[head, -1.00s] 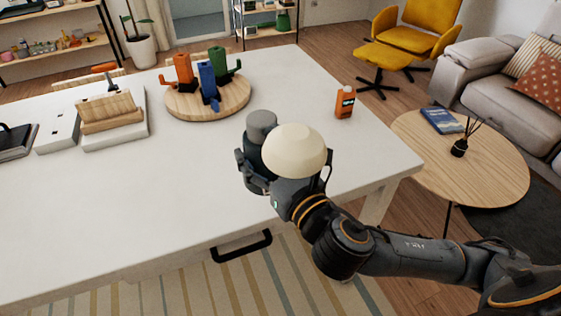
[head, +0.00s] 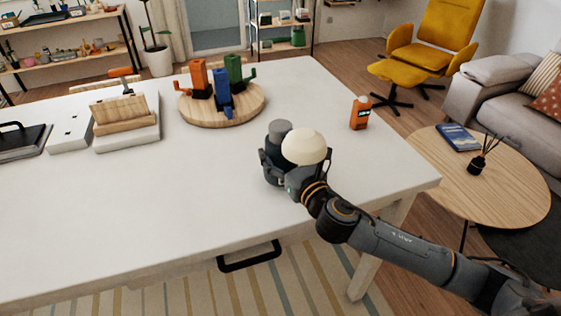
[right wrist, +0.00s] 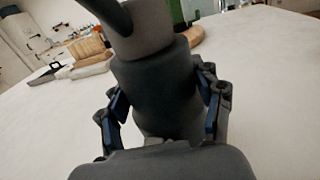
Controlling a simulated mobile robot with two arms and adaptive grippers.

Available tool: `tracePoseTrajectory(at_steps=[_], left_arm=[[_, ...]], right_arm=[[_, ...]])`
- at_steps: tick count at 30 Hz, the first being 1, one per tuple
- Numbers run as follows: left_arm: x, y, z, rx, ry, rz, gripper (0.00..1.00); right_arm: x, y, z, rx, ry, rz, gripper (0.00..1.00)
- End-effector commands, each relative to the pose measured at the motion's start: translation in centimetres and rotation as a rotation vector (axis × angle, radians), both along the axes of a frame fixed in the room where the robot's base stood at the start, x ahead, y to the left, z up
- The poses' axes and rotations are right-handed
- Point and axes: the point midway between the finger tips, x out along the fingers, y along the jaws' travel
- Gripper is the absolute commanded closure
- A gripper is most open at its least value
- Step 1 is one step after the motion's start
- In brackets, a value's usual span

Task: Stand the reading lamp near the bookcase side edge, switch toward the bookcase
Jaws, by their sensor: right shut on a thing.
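The reading lamp has a dark grey cylindrical body and a cream dome (head: 304,146). It is over the right part of the white table (head: 190,200), near the front edge, and looks upright. My right gripper (head: 284,178) is shut around the dark lower body. The right wrist view shows the lamp body (right wrist: 155,85) between the fingers, with a lighter grey part above it. The lamp's foot is hidden, so I cannot tell whether it touches the table. I cannot make out the switch. My left gripper is not in view.
A round wooden board (head: 210,116) with orange, blue and green pieces stands behind the lamp. Shelves stand at the back left (head: 75,62) and back middle (head: 284,30). The table front is clear.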

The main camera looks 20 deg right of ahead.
Motion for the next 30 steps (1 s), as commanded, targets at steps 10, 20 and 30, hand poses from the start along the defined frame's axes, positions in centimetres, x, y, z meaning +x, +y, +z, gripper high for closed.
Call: tracePoseTrajectory(at_steps=[10,20,30], left_arm=[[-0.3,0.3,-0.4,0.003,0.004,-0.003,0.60],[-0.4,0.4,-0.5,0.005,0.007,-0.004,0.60],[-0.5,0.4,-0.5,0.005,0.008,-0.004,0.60]], right_arm=[[-0.1,0.1,-2.2,0.001,-0.002,0.002,0.97],[-0.2,0.1,-2.8,0.001,0.004,0.001,0.16],[-0.2,0.1,-2.7,0.000,0.004,0.001,0.12]])
